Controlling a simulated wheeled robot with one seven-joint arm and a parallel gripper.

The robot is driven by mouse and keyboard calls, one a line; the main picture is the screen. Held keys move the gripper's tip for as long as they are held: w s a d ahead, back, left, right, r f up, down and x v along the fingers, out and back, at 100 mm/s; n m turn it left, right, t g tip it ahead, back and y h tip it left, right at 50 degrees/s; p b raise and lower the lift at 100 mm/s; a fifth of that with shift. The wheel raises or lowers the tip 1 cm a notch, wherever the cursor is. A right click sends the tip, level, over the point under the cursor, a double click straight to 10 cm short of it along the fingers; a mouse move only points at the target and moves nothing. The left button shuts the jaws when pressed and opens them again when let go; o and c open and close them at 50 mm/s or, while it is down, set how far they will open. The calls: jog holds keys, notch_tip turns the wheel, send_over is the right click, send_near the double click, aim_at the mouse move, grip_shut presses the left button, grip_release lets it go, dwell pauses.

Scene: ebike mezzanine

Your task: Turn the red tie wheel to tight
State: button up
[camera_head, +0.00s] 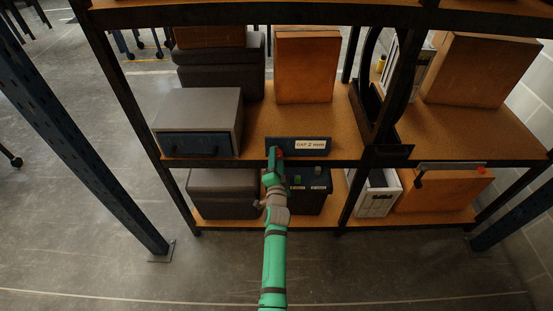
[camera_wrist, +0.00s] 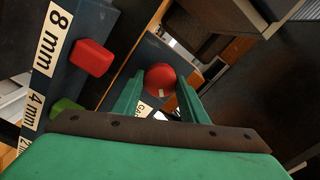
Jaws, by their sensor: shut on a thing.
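The red tie wheel (camera_wrist: 160,76) is round, with a small pale mark on its face. In the wrist view it sits between the two green fingers of my gripper (camera_wrist: 160,88), which is shut on it. In the head view my gripper (camera_head: 275,154) reaches up to the shelf edge, at the left end of a dark plate labelled "GAP 2 mm" (camera_head: 312,146). Only a little red of the wheel shows there beside the fingertips. In the wrist view the plate's label is partly hidden behind the left finger. I cannot tell how far the wheel is turned.
Below is a dark box (camera_head: 318,204) with coloured blocks. The wrist view shows a red block (camera_wrist: 92,58) by "8 mm" and a green block (camera_wrist: 66,105) by "4 mm". A grey drawer unit (camera_head: 200,107) stands left on the shelf, an orange box (camera_head: 306,66) behind.

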jog(key=n, duration=0.7)
jog(key=shift+f, duration=0.15)
jog(key=n, duration=0.7)
jog(key=shift+n, duration=0.3)
jog(key=n, duration=0.6)
jog(key=shift+a, duration=0.1)
jog(key=n, duration=0.6)
jog(key=shift+f+n, duration=0.1)
jog(key=shift+n, duration=0.2)
jog(key=o, duration=1)
jog(key=shift+o, duration=0.2)
jog(key=shift+s, duration=0.1)
